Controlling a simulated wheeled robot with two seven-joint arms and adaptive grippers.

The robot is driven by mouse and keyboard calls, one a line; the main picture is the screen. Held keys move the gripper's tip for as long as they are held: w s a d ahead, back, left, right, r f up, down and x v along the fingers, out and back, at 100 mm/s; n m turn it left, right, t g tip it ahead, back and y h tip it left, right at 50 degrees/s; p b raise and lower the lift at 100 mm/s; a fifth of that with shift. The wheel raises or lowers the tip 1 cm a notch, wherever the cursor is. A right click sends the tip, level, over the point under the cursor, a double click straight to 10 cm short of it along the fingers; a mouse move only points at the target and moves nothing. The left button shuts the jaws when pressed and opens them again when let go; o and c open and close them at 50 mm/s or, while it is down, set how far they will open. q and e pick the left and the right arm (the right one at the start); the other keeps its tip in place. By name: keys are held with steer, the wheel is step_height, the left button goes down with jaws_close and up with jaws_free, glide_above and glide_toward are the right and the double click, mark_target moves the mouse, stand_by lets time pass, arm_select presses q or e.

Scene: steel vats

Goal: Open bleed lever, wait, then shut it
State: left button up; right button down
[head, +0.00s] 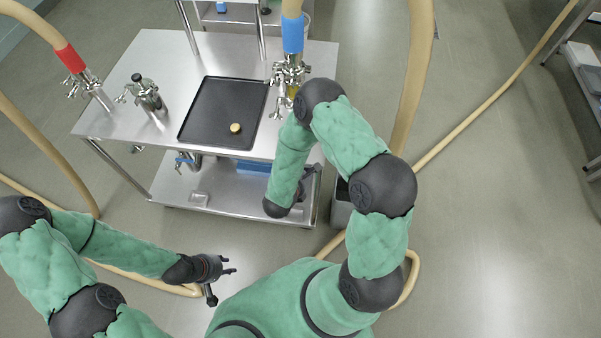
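A blue-handled valve (187,160) sits under the front edge of the steel table; it may be the bleed lever, but I cannot tell. A steel fitting with clamps (288,75) hangs below the blue-banded hose (292,35) at the table's right side, partly hidden by my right arm. My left gripper (222,282) has its fingers apart, empty, over the floor in front of the table. My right gripper (312,176) shows only in part beside my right forearm, near the table's right front; its fingers are too hidden to read.
A red-banded hose (70,58) meets a fitting at left. Beige hoses cross the floor. Floor at right is mostly clear.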

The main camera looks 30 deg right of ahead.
steer(key=shift+a, duration=0.2)
stand_by(0.4)
arm_select(q)
steer(key=shift+f, duration=0.1)
arm_select(e)
steer(key=shift+w+a, duration=0.2)
steer(key=shift+a, duration=0.35)
steer(key=shift+a, duration=0.1)
